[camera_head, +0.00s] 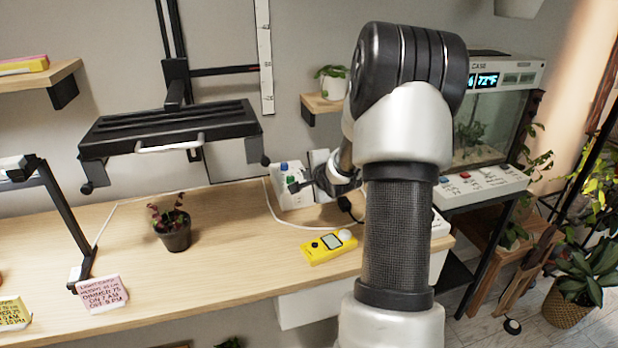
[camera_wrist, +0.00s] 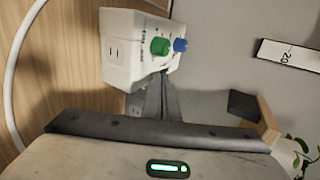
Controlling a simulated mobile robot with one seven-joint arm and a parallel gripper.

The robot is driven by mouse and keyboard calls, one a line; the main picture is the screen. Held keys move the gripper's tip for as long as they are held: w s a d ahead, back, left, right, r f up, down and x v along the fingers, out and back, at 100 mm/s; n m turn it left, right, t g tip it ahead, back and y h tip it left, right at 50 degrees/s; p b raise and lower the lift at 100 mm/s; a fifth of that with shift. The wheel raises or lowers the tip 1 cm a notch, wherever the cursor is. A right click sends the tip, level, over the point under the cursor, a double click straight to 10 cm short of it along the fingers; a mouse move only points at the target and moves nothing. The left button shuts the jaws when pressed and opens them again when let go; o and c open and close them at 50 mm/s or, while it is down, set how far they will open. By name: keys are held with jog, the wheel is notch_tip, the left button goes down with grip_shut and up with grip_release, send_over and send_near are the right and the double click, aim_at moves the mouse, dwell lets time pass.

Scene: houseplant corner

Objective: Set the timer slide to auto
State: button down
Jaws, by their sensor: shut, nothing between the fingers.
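The timer (camera_head: 284,197) is a white box by the wall at the back of the wooden shelf. In the wrist view the timer (camera_wrist: 122,58) appears turned, with a socket on one face and a green knob and a blue knob on another. My gripper (camera_head: 297,187) is shut and empty, in front of the timer's right side. In the wrist view my gripper's (camera_wrist: 163,78) dark fingers overlap the box's lower edge, just below the green knob. I cannot tell whether they touch it. The slide and its setting cannot be made out; the fingers may cover it.
A white cable (camera_head: 272,214) runs from the timer. A black lamp bar (camera_head: 170,128) hangs at upper left. A glass tank (camera_head: 490,128) is at right.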

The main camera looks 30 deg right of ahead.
jog(key=shift+w, duration=0.1)
jog(key=shift+w+r+p, duration=0.15)
jog(key=shift+w+p, duration=0.15)
jog(key=shift+p, duration=0.2)
jog(key=shift+w+d+f, duration=0.2)
jog(key=shift+w+d, duration=0.05)
jog(key=shift+w, duration=0.25)
